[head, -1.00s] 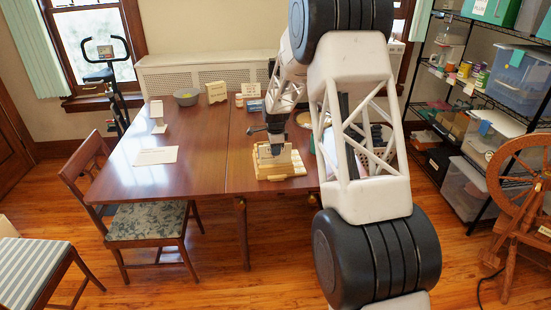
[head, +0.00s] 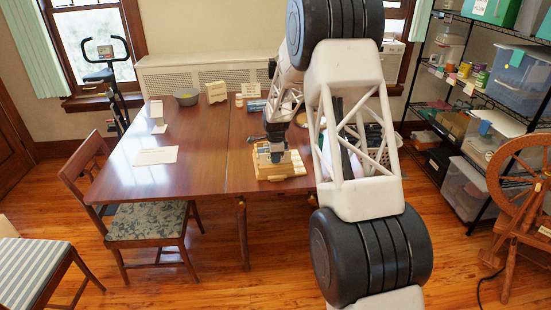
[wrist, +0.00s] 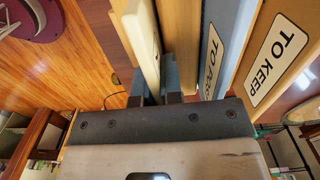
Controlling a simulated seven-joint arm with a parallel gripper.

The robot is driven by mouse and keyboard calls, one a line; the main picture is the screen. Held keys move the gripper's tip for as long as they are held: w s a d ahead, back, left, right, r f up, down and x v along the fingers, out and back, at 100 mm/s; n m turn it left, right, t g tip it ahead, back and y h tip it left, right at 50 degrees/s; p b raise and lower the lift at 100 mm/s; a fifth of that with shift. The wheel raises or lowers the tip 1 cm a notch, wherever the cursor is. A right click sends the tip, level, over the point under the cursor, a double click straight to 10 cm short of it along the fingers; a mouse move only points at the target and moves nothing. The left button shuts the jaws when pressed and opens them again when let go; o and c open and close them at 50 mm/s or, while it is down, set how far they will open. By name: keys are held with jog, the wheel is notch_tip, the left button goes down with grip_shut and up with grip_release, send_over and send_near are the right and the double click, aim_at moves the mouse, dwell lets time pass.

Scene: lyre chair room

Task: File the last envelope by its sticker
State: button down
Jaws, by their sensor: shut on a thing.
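My gripper (head: 271,156) is low over a wooden letter sorter (head: 292,168) at the near edge of the brown table. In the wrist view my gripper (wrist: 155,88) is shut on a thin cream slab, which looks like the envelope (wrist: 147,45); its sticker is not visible. To its right stand the sorter's upright panels: a plain wooden one, a blue-grey one with a partly hidden label (wrist: 213,58) starting "TO POS", and one with a white "TO KEEP" label (wrist: 277,59). I cannot tell whether the envelope is inside a slot.
A white sheet (head: 156,156) and a small white stand (head: 158,117) are on the table's left side. A bowl (head: 186,97) and small cards (head: 216,92) stand at the back. A light basket (head: 374,140) is at the right, behind my arm. The table's left middle is clear.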

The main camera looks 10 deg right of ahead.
jog(key=shift+f, duration=0.1)
jog(key=c, duration=1.3)
grip_release()
jog(key=shift+r, duration=6.15)
